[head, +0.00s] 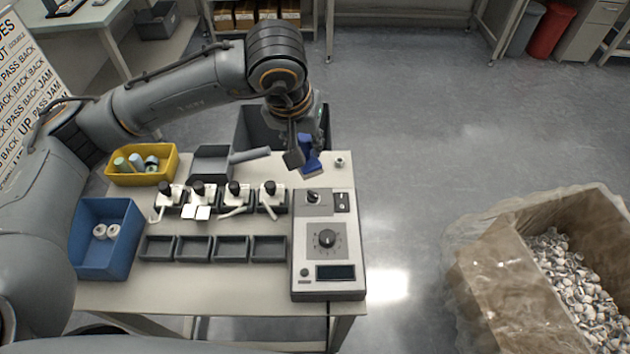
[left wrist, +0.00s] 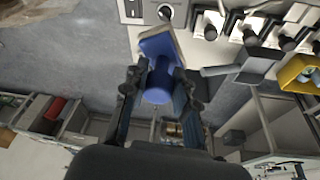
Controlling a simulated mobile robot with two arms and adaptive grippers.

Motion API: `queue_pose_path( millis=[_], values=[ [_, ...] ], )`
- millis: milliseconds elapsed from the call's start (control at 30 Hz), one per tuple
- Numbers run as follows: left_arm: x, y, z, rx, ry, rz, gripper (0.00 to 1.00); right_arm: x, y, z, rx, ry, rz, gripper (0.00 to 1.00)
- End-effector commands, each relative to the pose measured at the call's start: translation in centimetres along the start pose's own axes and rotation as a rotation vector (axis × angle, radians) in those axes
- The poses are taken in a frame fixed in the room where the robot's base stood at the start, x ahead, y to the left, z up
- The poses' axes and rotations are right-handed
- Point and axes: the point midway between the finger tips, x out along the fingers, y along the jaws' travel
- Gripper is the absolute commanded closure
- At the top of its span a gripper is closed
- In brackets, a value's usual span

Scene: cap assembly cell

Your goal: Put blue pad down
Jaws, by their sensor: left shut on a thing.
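The blue pad (head: 309,160) is a blue block with a flat plate, held at the far right part of the workbench (head: 200,288). In the left wrist view the blue pad (left wrist: 159,80) sits between the fingers, with its flat plate pointing away from the palm. My left gripper (head: 300,155) is shut on the pad, close to the bench's back right edge; it also shows in the left wrist view (left wrist: 158,85). I cannot tell whether the pad touches the bench. My right gripper does not show.
A control box (head: 328,278) with a knob stands in front of the pad. Several small presses (head: 198,195) and black trays (head: 268,249) are to its left. A dark bin (head: 252,122) is behind. A yellow bin (head: 170,165) and a blue bin (head: 90,262) stand at the left.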

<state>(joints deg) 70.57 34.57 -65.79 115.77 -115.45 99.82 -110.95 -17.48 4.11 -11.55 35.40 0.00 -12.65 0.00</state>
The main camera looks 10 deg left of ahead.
Motion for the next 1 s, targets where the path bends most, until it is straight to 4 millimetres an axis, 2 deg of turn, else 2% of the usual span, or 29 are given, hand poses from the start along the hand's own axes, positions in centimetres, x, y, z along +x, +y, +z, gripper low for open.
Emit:
queue_pose_path(
  millis=[33, 100, 200, 333, 467, 767, 833, 1000],
  values=[
    [2.6, 1.3, 0.0, 0.009, 0.003, 0.008, 1.00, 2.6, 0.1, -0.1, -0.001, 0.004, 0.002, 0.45],
    [4.1, 2.5, -0.5, 0.018, 0.008, 0.013, 1.00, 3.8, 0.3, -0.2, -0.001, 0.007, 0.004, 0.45],
    [5.4, 3.9, -0.9, 0.027, 0.012, 0.018, 1.00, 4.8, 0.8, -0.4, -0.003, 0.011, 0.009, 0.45],
    [6.2, 4.5, -1.4, 0.031, 0.015, 0.020, 1.00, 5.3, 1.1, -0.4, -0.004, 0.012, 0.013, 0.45],
    [7.4, 3.3, -2.6, 0.027, 0.012, 0.017, 1.00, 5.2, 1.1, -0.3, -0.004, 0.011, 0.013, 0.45],
    [12.2, -1.6, -7.0, 0.027, 0.011, 0.018, 1.00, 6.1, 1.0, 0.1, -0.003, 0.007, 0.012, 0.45],
    [14.3, -2.2, -7.2, 0.029, 0.011, 0.019, 1.00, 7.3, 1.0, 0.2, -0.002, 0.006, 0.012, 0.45],
    [16.7, -3.6, -8.1, 0.031, 0.013, 0.020, 1.00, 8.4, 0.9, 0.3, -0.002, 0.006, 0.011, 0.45]
  ],
)
